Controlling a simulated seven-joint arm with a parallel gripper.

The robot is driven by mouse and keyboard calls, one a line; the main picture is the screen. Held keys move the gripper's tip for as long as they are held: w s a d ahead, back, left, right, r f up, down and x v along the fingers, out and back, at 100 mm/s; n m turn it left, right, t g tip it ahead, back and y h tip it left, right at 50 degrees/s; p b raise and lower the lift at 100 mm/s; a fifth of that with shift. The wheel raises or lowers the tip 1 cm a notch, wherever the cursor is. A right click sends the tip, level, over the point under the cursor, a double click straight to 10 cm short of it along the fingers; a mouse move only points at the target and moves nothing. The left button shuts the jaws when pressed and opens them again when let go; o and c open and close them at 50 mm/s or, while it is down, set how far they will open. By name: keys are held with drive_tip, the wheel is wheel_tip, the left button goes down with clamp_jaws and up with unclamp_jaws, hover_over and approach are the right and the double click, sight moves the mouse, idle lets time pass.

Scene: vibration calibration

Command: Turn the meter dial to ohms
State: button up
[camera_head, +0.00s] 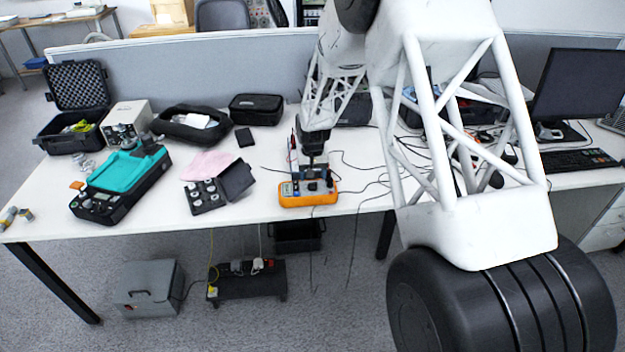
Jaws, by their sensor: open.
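The orange meter (309,200) lies on the white table near its front edge, at the middle of the view. Its dial is too small and too covered to make out, so I cannot tell its setting. My gripper (314,172) points down over the far part of the meter and is open. I cannot tell whether the fingers touch the meter or its dial. My white lattice arm hides much of the table to the right of the meter.
Thin black cables (352,160) run over the table right of the meter. A black case with round weights (206,195) and a teal-topped device (122,183) stand to the left. A grey divider backs the table.

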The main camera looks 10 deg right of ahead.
sight(312, 185)
drive_tip(key=shift+r, duration=2.35)
drive_tip(key=n, duration=0.5)
drive_tip(key=shift+f+n, duration=0.3)
drive_tip(key=shift+n, duration=0.1)
drive_tip(key=shift+f, duration=0.15)
drive_tip(key=shift+f, duration=3.75)
drive_tip(key=c, duration=0.9)
